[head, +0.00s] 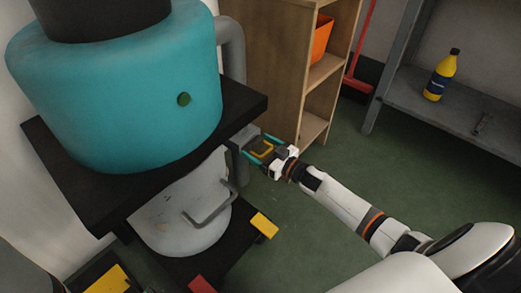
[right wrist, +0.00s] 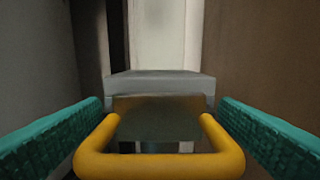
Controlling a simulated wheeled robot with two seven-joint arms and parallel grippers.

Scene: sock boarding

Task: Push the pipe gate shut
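The pipe gate is a flat metal plate (right wrist: 158,120) with a yellow loop handle (right wrist: 160,166), set in a grey housing (right wrist: 160,84) on the grey pipe (head: 233,55). A stretch of plate shows between handle and housing, so the gate stands out of its slot. In the head view the yellow handle (head: 262,149) is between the fingers of my right gripper (head: 266,147). In the right wrist view its teal fingers are spread on either side of the handle, with gaps visible. My left gripper is not in view.
A teal machine (head: 120,90) on a black stand (head: 60,180) is left of the gate, with a white bin (head: 175,235) below. A wooden shelf (head: 290,70) stands close behind. A metal rack (head: 450,110) holds a yellow bottle (head: 440,75). Green floor is clear at right.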

